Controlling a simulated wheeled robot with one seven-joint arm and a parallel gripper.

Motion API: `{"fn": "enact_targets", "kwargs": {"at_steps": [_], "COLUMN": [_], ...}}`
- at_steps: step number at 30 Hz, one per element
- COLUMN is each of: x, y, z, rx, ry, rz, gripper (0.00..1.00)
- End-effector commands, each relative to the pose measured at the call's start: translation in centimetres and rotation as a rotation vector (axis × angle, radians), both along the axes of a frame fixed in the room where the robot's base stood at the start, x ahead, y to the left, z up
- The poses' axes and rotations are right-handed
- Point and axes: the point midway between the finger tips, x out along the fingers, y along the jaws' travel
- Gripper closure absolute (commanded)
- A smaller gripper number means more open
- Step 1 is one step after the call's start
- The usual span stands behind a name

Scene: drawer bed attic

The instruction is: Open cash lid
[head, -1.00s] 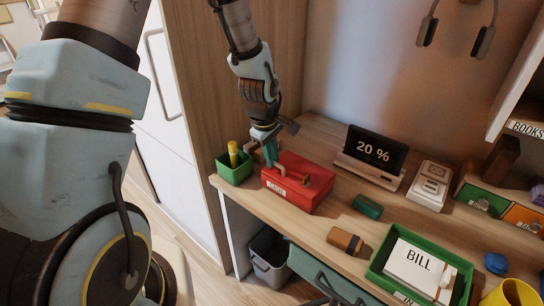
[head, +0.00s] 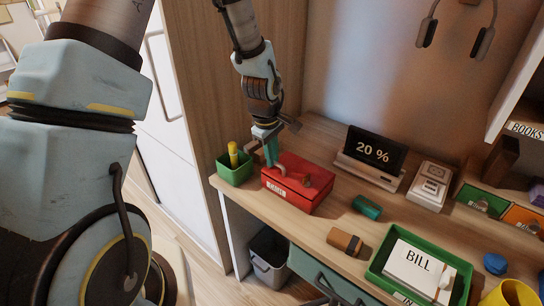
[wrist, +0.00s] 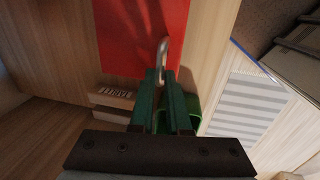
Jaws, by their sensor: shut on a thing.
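The red cash box (head: 312,191) stands on the desk near its left end, with a white label on its front. Its lid looks down, with small pale metal handle parts on top. My gripper (head: 272,164) reaches down from above at the box's left part. In the wrist view, its green fingers (wrist: 165,82) are shut on the pale curved handle (wrist: 162,50) by the box's red surface (wrist: 140,30). The fingers hide part of the handle.
A green pen cup (head: 235,168) with a yellow item stands close left of the box. A teal object (head: 367,207), a brown block (head: 344,241) and a green bill tray (head: 377,268) lie to the right. A "20 %" display (head: 374,152) stands behind. A grey bin (head: 268,262) is below.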

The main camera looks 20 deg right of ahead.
Motion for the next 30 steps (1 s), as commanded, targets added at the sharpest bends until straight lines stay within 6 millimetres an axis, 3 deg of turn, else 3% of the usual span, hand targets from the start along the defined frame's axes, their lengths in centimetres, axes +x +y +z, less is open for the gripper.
{"fn": "enact_targets", "kwargs": {"at_steps": [6,18,30], "x": [0.5,2.2,3.7], "y": [-1.0,-4.0,-6.9], "z": [1.6,4.5,6.1], "rx": [0.098,0.088,0.089], "ry": [0.053,0.048,0.048], "rz": [-0.003,-0.001,0.000], "gripper": [1.00,1.00,1.00]}}
